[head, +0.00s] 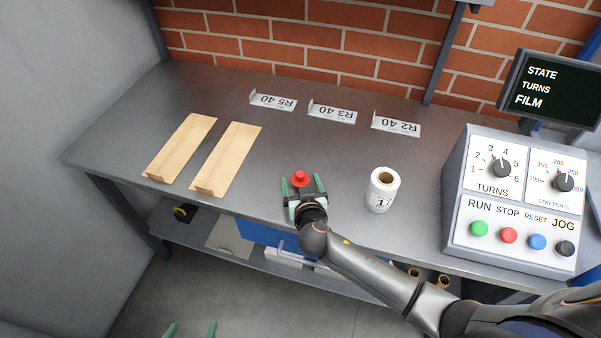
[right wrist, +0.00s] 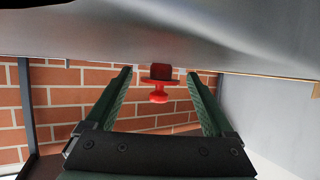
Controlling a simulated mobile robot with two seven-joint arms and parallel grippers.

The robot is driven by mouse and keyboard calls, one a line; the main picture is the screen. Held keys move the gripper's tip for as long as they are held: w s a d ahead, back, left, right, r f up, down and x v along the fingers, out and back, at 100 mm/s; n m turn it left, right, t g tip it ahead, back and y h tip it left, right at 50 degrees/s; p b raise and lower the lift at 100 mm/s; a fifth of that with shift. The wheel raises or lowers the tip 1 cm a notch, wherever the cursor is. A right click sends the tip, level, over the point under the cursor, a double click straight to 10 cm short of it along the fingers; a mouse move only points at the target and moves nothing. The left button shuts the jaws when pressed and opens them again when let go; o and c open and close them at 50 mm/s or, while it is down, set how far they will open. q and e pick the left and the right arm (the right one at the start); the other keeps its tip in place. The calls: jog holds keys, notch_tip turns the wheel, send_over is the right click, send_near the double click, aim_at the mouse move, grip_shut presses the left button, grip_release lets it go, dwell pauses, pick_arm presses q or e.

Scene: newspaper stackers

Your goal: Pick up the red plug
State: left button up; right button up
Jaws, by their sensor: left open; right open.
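The red plug (head: 300,178) stands on the grey table near its front edge. It has a round knob and a wider base, and shows between the fingers in the right wrist view (right wrist: 159,82). My right gripper (head: 303,184) is open, with one finger on each side of the plug. In the right wrist view my right gripper (right wrist: 160,95) has visible gaps between both fingers and the plug. My left gripper (head: 190,330) is open and empty at the bottom edge of the head view, low in front of the table.
A white label roll (head: 382,190) stands to the right of the plug. Two brown envelopes (head: 226,160) lie to the left. Several white cards (head: 333,112) stand behind. A control box (head: 515,200) occupies the right end. The table (head: 130,120) is bare at the far left.

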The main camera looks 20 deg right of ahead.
jog(key=shift+s, duration=0.1)
jog(key=shift+c, duration=0.2)
jog(key=c, duration=1.3)
jog(key=shift+o, duration=0.2)
jog(key=shift+r, duration=0.15)
